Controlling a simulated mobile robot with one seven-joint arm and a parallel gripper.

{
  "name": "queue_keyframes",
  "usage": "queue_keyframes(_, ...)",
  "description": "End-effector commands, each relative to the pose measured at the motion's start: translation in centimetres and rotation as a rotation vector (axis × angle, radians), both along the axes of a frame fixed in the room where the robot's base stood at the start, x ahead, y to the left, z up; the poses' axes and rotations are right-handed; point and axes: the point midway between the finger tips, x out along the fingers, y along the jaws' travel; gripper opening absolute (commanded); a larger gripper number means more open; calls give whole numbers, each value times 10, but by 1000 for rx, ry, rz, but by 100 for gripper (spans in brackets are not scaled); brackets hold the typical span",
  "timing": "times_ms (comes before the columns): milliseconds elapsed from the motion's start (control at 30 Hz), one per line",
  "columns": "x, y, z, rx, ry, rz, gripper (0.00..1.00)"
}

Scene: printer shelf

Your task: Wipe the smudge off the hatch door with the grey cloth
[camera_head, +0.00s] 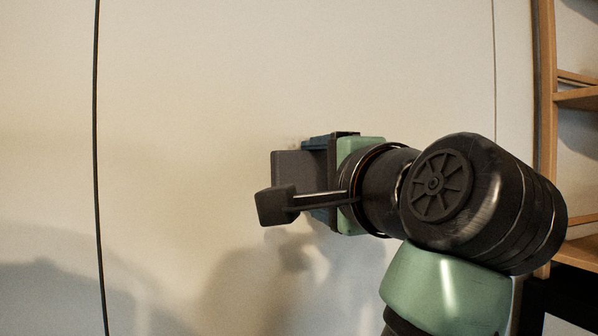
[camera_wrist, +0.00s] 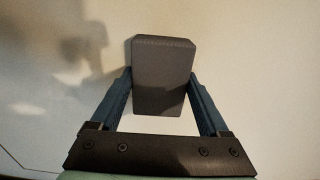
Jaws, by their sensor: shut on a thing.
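The grey cloth (camera_head: 290,168) is a dark grey block-like pad. It also shows in the wrist view (camera_wrist: 162,60), upright between the two blue fingers. My gripper (camera_head: 308,174) is shut on it, with a finger on each side; the gripper also shows in the wrist view (camera_wrist: 160,80). The hatch door (camera_head: 200,120) is a large pale upright panel. The cloth is at or very close to its face; I cannot tell whether it touches. I cannot make out the smudge clearly; a faint brownish trace shows just above the cloth in the head view.
A dark vertical seam (camera_head: 97,150) runs along the left of the panel, and a thinner seam (camera_head: 494,70) lies to the right. A wooden shelf unit (camera_head: 545,90) stands at the right edge. Shadows fall on the lower panel. The panel left of the cloth is clear.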

Motion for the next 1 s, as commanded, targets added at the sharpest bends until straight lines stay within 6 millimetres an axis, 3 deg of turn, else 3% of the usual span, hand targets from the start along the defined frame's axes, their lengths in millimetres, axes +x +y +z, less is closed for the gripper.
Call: queue_keyframes(1000,22,-57,1,1,3,-2,34)
